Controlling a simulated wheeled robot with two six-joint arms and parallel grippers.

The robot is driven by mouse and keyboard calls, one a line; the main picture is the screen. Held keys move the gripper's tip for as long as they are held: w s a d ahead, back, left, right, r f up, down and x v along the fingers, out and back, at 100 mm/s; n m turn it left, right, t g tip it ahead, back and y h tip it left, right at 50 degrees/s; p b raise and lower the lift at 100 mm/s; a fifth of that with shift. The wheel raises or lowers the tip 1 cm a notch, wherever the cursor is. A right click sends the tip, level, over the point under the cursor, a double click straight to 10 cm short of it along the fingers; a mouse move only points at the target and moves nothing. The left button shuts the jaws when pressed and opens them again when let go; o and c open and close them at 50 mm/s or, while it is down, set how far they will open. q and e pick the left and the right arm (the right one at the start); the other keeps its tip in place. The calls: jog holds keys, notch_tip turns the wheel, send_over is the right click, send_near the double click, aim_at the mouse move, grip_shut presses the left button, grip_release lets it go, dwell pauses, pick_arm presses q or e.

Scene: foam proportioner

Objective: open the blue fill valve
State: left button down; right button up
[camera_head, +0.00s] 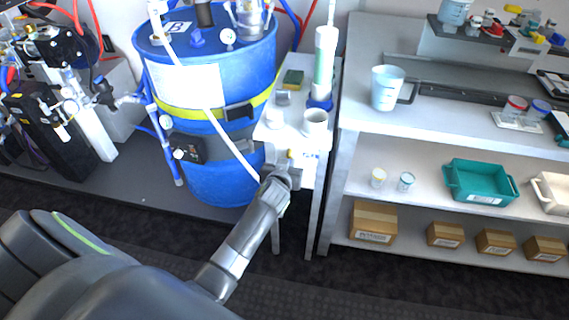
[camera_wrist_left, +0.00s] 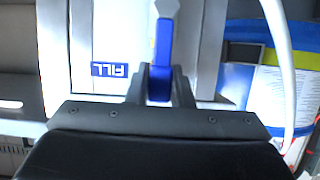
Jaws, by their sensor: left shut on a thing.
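My left gripper (camera_head: 283,172) reaches in from the lower left to the front of a narrow white stand beside the blue drum. In the left wrist view the blue fill valve handle (camera_wrist_left: 161,55) lies between the two dark fingers (camera_wrist_left: 160,88), and the gripper is shut on it. The handle runs straight up and down in that view, with a pale tip at its top. An upside-down blue FILL label (camera_wrist_left: 110,69) is on the white panel beside it. In the head view the gripper hides the blue handle. My right gripper is not in view.
The blue drum (camera_head: 207,85) with a yellow strap stands left of the stand. A clear cylinder (camera_head: 325,65) and white cup (camera_head: 315,122) are on the stand. A pale hose (camera_head: 208,107) passes close to my gripper. A shelf bench (camera_head: 344,150) stands close on the right.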

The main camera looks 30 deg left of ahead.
pick_arm(q)
jog(key=shift+f, duration=0.1)
dwell(0.3)
jog(key=c, duration=1.3)
grip_release()
jog(key=shift+d, duration=0.1)
jog(key=shift+s+r, duration=0.2)
jog(key=p+v, duration=1)
jog(key=v, duration=0.7)
jog(key=shift+p, duration=0.3)
jog(key=shift+f, duration=0.1)
